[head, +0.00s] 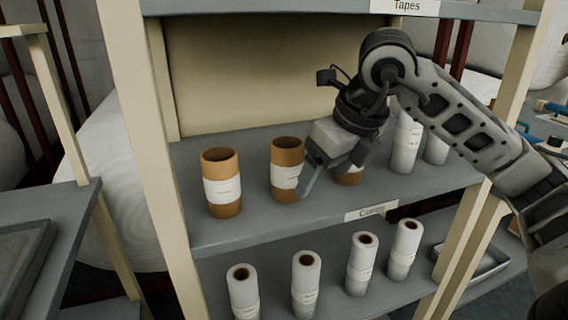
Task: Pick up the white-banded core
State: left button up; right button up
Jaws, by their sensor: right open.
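The left core (221,205) is fully in view and clear of the arm. The second core (287,155) stands to its right, its right side close to my gripper's finger. My left gripper is not in view.
The shelf (250,227) has a "Cores" label (371,211) on its front edge. White rolls (404,146) stand at its right end. More white rolls (305,280) stand on the shelf below. An upright post (150,160) bounds the left side.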

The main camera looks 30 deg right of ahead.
aim_at(285, 156)
jog(key=w, duration=0.3)
jog(key=w+a+p, duration=0.1)
jog(key=w, duration=0.2)
jog(key=w+p, duration=0.1)
jog(key=w, duration=0.2)
jog(key=shift+w+a+f, duration=0.25)
jog(key=shift+w+f, duration=0.05)
jog(key=shift+w, duration=0.05)
jog(key=shift+w+f, duration=0.1)
jog(key=shift+f, duration=0.2)
jog(key=c, duration=1.1)
